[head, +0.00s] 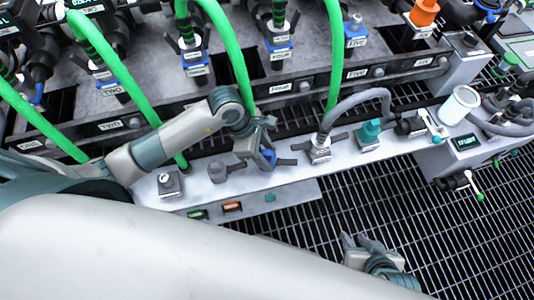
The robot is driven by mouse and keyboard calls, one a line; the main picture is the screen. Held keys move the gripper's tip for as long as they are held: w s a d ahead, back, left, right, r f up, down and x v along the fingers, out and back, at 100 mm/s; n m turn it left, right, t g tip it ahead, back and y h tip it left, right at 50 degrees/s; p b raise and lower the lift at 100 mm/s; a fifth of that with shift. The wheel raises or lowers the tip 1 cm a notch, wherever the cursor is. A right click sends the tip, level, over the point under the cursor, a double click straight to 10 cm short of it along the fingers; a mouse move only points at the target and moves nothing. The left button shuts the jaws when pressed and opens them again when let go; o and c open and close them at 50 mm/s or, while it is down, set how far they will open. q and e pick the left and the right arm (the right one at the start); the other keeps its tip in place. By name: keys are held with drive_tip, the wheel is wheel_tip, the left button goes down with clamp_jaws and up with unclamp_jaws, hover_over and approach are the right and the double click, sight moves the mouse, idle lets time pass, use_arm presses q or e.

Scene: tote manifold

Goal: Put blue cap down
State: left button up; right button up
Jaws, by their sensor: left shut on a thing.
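My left gripper (262,140) is low over the pale ledge (235,188) in the middle of the head view. It is shut on the blue cap (268,158), which is partly hidden by the fingers. The cap is at or just above the ledge; I cannot tell whether it touches. My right gripper (357,243) is at the bottom right, over the dark floor grating, away from the ledge. Its small fingers point up, and their gap is unclear.
On the ledge stand a grey fitting (218,171), a connector with a grey hose (320,150) and a teal cap (370,130). A white cup (460,104) is at the right. Green hoses (232,50) rise from the manifold behind. Grating (470,240) lies in front.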

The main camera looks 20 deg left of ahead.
use_arm(q)
drive_tip(key=o, duration=1.1)
drive_tip(key=shift+f, duration=0.1)
drive_tip(key=shift+o, duration=0.2)
drive_tip(key=w+v, duration=0.1)
drive_tip(key=v, duration=1.1)
drive_tip(key=shift+s+p, duration=0.35)
drive_tip(key=shift+s, duration=0.1)
